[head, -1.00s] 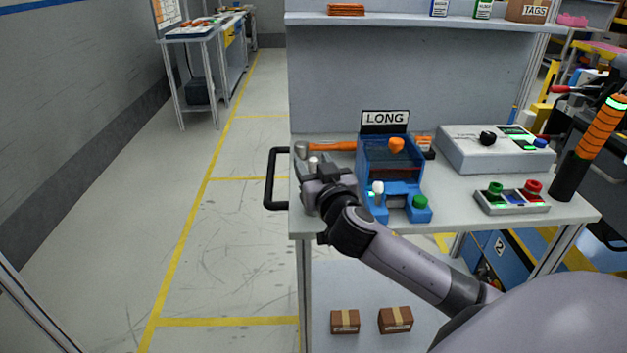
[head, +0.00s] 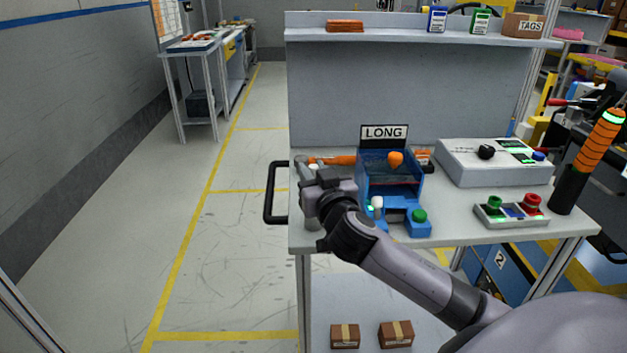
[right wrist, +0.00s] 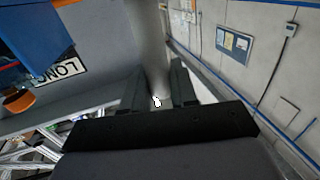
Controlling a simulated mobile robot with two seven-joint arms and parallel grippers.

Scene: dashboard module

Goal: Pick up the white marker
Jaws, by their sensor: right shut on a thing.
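The white marker (right wrist: 152,45) is a pale upright cylinder between the two fingers of my right gripper (right wrist: 157,88) in the right wrist view. In the head view my right gripper (head: 308,190) is shut on it at the left end of the bench, left of the blue fixture. Only the marker's pale top (head: 314,166) shows above the fingers there; the gripper hides most of the rest. I cannot tell clearly whether its lower end touches the bench. My left gripper is not in view.
The blue fixture (head: 400,215) with a LONG sign (head: 384,132) stands close right of my gripper. An orange-handled hammer (head: 335,160) lies behind. A grey box (head: 495,162) and a button panel (head: 512,211) are farther right. The floor aisle is free at left.

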